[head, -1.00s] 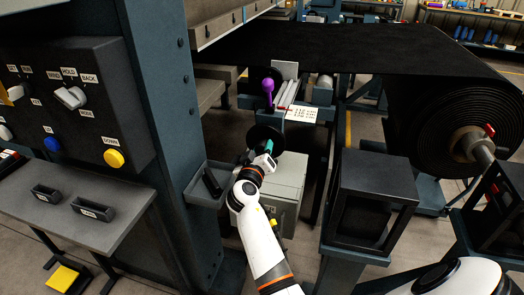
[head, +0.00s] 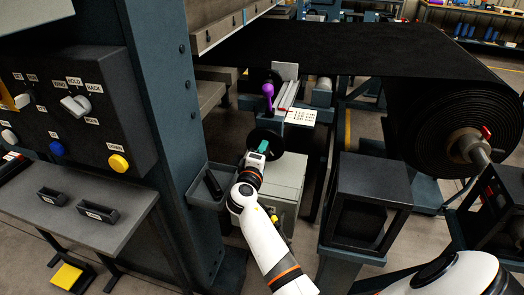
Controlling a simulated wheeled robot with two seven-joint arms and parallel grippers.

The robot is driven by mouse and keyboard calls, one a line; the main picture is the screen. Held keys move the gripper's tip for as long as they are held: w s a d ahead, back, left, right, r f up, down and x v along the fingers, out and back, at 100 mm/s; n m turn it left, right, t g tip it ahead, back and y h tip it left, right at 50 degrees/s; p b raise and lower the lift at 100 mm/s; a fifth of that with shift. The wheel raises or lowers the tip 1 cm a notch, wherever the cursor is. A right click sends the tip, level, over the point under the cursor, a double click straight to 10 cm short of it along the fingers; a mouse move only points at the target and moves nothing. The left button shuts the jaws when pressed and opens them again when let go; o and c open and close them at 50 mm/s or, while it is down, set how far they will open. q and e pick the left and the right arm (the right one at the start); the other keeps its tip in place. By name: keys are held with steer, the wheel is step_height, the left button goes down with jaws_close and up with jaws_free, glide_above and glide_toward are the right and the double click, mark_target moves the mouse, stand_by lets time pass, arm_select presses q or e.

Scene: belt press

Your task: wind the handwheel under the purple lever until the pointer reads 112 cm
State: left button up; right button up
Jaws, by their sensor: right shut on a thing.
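The purple lever (head: 268,90) stands upright beside a pale slide at the back centre. Below it is the dark round handwheel (head: 269,137), partly covered by my right gripper. My right gripper (head: 259,153) is at the wheel's near face, shut on its handle; a teal piece shows at the jaws, and the exact hold is hard to see. A white scale card (head: 301,117) with small dark marks lies right of the lever. Its figures and the pointer's reading are too small to make out. My left gripper is out of view.
A control panel (head: 75,110) with knobs and buttons is at left, beside a blue-grey post (head: 163,110). A grey box (head: 283,180) stands under the wheel. A dark open frame (head: 368,200) and a large black belt roll (head: 440,110) are at right.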

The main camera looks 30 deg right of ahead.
steer(key=shift+n, duration=0.6)
steer(key=o, duration=1)
steer(key=shift+b+v, duration=0.7)
steer(key=shift+v, duration=5.3)
steer(key=shift+w, duration=0.1)
